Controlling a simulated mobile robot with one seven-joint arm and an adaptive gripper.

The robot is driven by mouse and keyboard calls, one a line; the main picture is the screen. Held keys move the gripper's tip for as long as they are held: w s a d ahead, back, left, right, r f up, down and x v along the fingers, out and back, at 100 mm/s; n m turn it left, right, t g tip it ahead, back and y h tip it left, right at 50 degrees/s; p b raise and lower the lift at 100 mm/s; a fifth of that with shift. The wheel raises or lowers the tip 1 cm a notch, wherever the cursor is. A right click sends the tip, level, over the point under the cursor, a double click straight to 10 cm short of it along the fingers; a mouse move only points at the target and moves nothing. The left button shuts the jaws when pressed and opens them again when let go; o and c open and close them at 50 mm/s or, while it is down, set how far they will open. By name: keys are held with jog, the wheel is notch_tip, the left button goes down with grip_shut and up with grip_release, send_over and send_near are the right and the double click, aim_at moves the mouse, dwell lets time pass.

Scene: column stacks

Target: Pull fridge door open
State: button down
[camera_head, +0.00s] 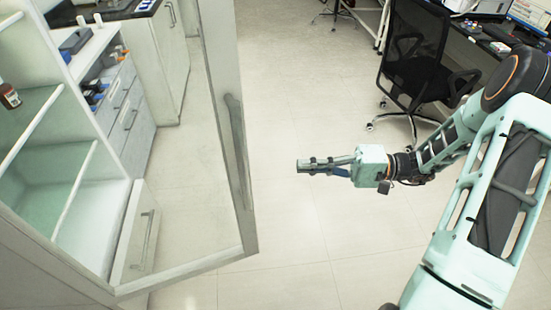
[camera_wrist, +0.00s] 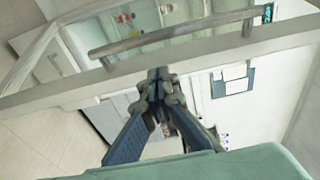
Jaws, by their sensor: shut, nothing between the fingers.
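The fridge (camera_head: 58,60) stands at the left, with shelves visible inside. Its glass door (camera_head: 228,55) stands swung out from the body, with a wide gap between its frame and the shelves. The long vertical door handle (camera_head: 237,145) is on the door's free side. My gripper (camera_head: 299,166) is shut and empty, to the right of the handle and apart from it in the head view. In the wrist view, the shut fingertips (camera_wrist: 160,76) point toward the door frame (camera_wrist: 60,96), with the handle (camera_wrist: 170,33) beyond them. Contact with the frame cannot be told there.
A small bottle (camera_head: 9,96) stands on a fridge shelf. Drawers (camera_head: 128,115) and a counter lie behind the door. A black office chair (camera_head: 412,65) and a desk are at the back right. The floor (camera_head: 290,240) around my gripper is clear.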

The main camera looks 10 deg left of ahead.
jog(key=p, duration=0.1)
send_near(245, 179)
jog(key=w+a, duration=0.3)
jog(key=a, duration=0.3)
jog(key=s+p, duration=0.1)
jog(key=s, duration=0.2)
jog(key=shift+s+a, duration=0.15)
jog(key=shift+s, duration=0.1)
